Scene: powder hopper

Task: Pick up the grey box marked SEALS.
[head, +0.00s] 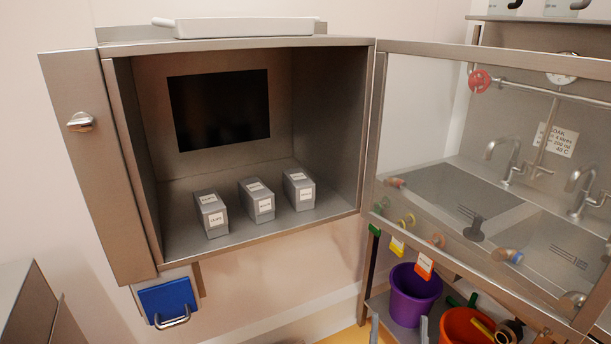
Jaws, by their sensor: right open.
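Three small grey boxes stand in a row on the floor of an open metal cabinet (185,245): a left box (207,201), a middle box (250,191) and a right box (292,178). Each has white labels on its top and front. The left label seems to read CLIPS. The other labels are too small to read surely, so I cannot tell which box says SEALS. My right gripper (399,328) shows only as two grey fingertips at the bottom edge, spread apart and empty. It is below and right of the cabinet, away from the boxes. My left gripper is out of view.
The cabinet's clear door (425,135) stands open to the right, in front of a sink unit (440,192). A purple bucket (410,295) and an orange bucket (462,328) stand below. A blue holder (167,298) hangs under the cabinet. The cabinet floor before the boxes is clear.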

